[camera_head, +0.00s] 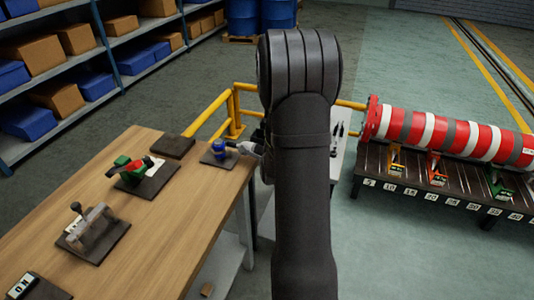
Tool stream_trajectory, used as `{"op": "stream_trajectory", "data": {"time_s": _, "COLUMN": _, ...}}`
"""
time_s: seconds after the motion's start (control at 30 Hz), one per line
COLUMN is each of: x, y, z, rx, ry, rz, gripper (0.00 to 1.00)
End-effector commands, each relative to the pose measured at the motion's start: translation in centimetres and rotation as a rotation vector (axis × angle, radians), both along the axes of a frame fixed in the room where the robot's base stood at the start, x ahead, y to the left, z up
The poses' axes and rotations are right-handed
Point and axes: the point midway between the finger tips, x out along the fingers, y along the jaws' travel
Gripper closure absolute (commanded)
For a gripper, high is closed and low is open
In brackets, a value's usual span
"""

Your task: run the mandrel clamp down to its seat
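No part is clearly marked as the mandrel clamp, and I cannot tell which one it is. A small device with a blue knob (219,149) stands on a dark plate near the far right corner of the wooden bench. My gripper (246,148) shows only as a small pale grey part just right of the blue knob; my dark arm hides the rest. I cannot tell whether it touches the knob or whether its fingers are open. A green and red device (130,172) and a grey bracket with a dark-knobbed lever (91,227) stand on dark plates further left.
The wooden bench (170,240) has bare room at its middle and front. A yellow rail (232,113) runs behind it. A red, white and grey striped cylinder (440,132) lies over a dark numbered rack at right, with coloured devices below. Shelves with boxes fill the left.

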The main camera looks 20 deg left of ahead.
Motion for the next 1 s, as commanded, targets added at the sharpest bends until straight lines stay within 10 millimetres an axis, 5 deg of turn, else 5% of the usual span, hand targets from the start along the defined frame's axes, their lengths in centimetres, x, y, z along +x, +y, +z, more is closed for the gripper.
{"op": "stream_trajectory", "data": {"time_s": 1.0, "x": 0.07, "y": 0.73, "z": 0.17, "rx": 0.002, "ry": -0.004, "rz": 0.001, "gripper": 1.00}}
